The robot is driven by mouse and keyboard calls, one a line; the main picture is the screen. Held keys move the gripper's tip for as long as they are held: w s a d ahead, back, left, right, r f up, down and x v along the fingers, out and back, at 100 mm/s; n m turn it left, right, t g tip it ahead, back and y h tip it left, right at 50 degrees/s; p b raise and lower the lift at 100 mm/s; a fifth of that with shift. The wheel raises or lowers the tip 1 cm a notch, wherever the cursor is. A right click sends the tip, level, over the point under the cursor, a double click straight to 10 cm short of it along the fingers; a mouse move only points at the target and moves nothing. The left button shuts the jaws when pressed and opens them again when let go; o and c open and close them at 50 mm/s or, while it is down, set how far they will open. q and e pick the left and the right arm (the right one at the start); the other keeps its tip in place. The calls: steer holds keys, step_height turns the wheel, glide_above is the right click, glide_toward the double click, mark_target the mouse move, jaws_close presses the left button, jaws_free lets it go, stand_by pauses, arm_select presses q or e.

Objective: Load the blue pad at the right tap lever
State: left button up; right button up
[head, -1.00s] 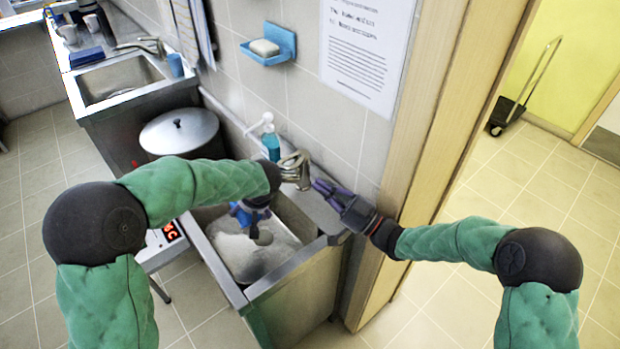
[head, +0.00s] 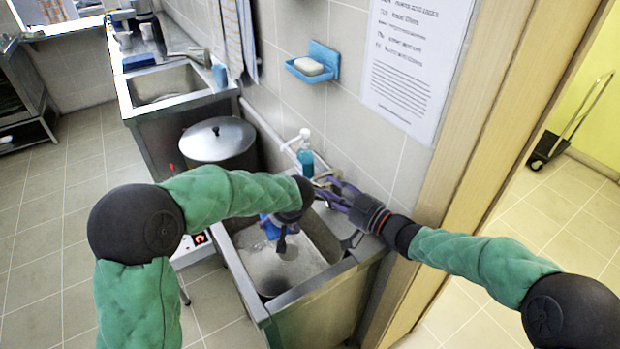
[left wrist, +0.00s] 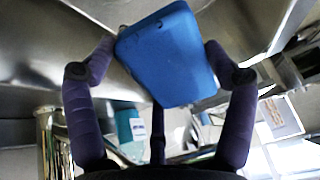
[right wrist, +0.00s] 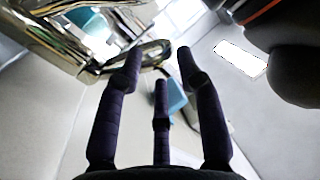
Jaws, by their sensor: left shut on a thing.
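The blue pad (left wrist: 165,55) sits between the fingers of my left gripper (left wrist: 160,62), which is shut on it. In the head view a bit of the pad (head: 271,228) shows over the sink, mostly hidden by my left arm. My right gripper (head: 335,194) is at the tap, fingers apart and empty. In the right wrist view the chrome tap (right wrist: 75,35) is at upper left, and its looped lever (right wrist: 155,48) passes just beyond my right fingertips (right wrist: 160,62). I cannot tell whether they touch it. In the head view the tap is mostly hidden by my grippers.
The sink basin (head: 325,238) lies below my left gripper. A soap bottle (head: 305,158) stands behind the tap by the wall. A lidded stockpot (head: 218,140) is to the left. The wooden door frame (head: 470,130) is close on the right.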

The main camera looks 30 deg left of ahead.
mark_target(316, 182)
steer(key=a, duration=0.2)
steer(key=w+a, duration=0.1)
steer(key=a, duration=0.4)
steer(key=shift+w+a, duration=0.2)
steer(key=shift+w, duration=0.05)
